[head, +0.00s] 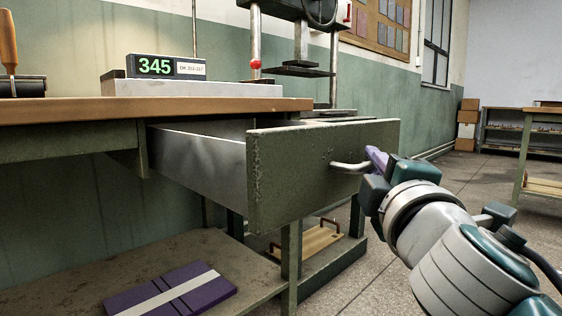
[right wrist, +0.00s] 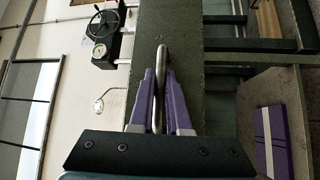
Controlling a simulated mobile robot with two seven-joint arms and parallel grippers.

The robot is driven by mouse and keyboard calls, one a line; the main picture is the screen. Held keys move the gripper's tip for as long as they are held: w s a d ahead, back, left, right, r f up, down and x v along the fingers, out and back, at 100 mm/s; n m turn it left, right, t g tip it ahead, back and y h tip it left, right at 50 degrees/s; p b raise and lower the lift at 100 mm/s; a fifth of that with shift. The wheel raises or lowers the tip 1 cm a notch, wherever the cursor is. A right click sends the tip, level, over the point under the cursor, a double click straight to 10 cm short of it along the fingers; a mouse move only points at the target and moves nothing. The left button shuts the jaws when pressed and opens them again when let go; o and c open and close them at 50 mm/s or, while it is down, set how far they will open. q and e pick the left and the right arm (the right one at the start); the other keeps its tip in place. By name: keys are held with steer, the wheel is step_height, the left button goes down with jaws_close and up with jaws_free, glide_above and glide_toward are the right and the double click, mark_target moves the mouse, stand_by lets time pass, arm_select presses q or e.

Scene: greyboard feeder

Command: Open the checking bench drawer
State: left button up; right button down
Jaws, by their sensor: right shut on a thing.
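The checking bench drawer (head: 315,170) has a worn green front and stands pulled well out from under the wooden bench top (head: 215,108). Its bare metal side (head: 195,160) shows. A bent metal handle (head: 349,167) sticks out from the drawer front. My right gripper (head: 372,160) is shut on this handle. In the right wrist view the purple fingers (right wrist: 160,105) stand on both sides of the handle (right wrist: 160,65), with the green drawer front behind. The drawer's inside is mostly hidden. My left gripper is not in view.
On the bench stand a display reading 345 (head: 165,67) and a grey block (head: 195,89). A purple package with a pale band (head: 170,290) lies on the lower shelf (head: 60,285). A press stand (head: 300,40) rises behind the drawer. Open floor (head: 350,285) lies at the right.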

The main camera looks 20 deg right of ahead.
steer(key=c, duration=0.9)
jaws_free()
steer(key=b+v, duration=0.1)
steer(key=v, duration=0.9)
